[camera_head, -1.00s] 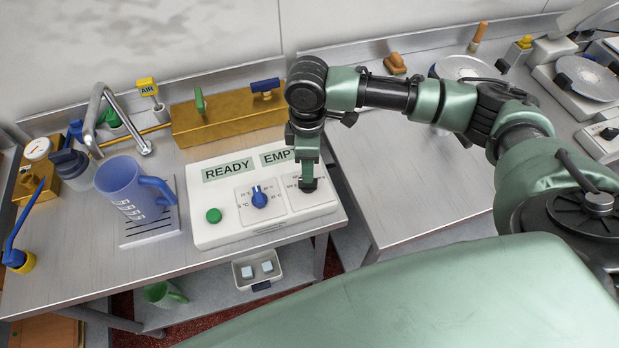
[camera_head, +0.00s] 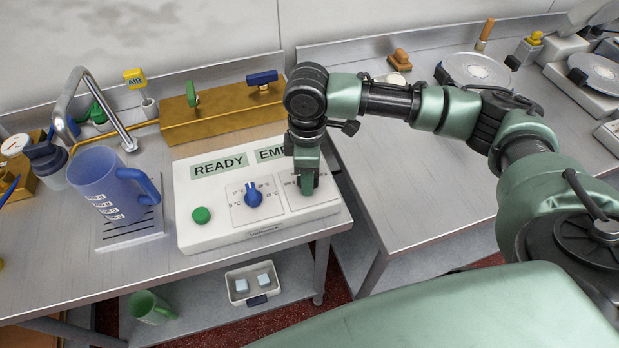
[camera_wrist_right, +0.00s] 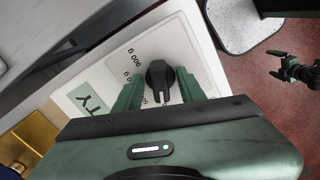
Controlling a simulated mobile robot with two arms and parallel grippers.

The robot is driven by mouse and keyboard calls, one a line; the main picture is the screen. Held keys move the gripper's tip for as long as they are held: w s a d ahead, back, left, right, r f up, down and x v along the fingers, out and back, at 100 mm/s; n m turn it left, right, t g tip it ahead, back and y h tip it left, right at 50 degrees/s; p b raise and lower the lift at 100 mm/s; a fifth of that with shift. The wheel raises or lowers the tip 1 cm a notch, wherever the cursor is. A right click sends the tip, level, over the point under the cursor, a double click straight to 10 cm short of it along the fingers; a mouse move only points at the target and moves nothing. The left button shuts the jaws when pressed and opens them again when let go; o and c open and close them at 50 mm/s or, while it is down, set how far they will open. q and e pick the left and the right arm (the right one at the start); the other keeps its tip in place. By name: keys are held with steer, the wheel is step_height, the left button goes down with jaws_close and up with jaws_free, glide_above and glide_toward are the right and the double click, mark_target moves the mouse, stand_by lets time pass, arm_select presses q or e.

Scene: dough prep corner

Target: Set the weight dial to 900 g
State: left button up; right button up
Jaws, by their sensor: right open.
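The white control box (camera_head: 215,235) stands on the steel bench with a READY and a partly hidden EMPTY label. Its weight dial is the black knob (camera_wrist_right: 160,78), clearest in the right wrist view, with a 900 g mark beside it. Other marks are partly covered and the pointer's direction is hard to tell. My right gripper (camera_head: 307,190) points down over the dial and hides it in the head view. In the wrist view its green fingers (camera_wrist_right: 160,92) stand open, one on each side of the knob; contact cannot be told.
A blue dial (camera_head: 253,195) and a green button (camera_head: 202,215) sit left on the same box. A blue jug (camera_head: 105,187) stands further left. A brass block (camera_head: 215,113) with levers is behind the box. The right bench (camera_head: 415,175) has clear room.

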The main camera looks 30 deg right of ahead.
steer(key=shift+c, duration=0.3)
jaws_close()
steer(key=shift+s+r+m+p, duration=0.1)
steer(key=shift+r+m+p, duration=0.15)
steer(key=shift+p, duration=0.45)
steer(key=m+p, duration=0.2)
steer(key=p, duration=0.1)
steer(key=shift+f, duration=0.1)
steer(key=shift+f+m+p, duration=0.1)
steer(key=shift+m+p, duration=0.25)
steer(key=shift+m, duration=0.1)
